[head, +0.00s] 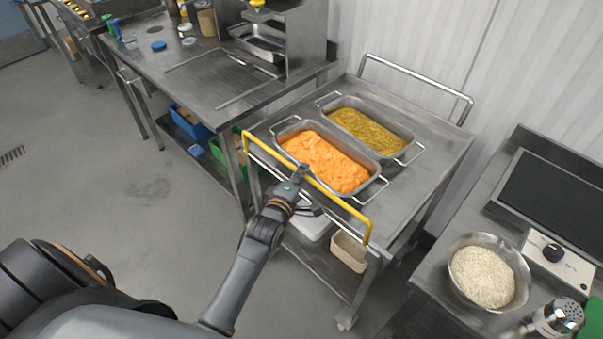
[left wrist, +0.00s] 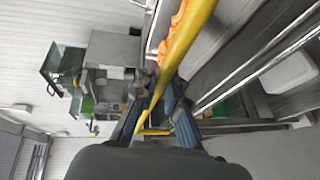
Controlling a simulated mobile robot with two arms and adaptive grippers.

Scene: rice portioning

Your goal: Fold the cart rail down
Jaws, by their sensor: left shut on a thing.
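The yellow cart rail (head: 335,197) runs along the near side of the steel cart (head: 424,188), standing above the edge of its top. My left gripper (head: 302,174) is shut on the rail near its middle. In the left wrist view the yellow rail (left wrist: 186,38) passes between the fingers of my left gripper (left wrist: 155,110). The cart top carries a steel pan of orange food (head: 283,126) and a pan of yellow food (head: 336,101). My right gripper is not in view.
A steel counter (head: 215,75) stands left of the cart. At the right, another counter holds a bowl of rice (head: 484,276) and a scale (head: 554,253). A beige bin (head: 349,252) sits on the cart's lower shelf. The floor (head: 130,150) at left is clear.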

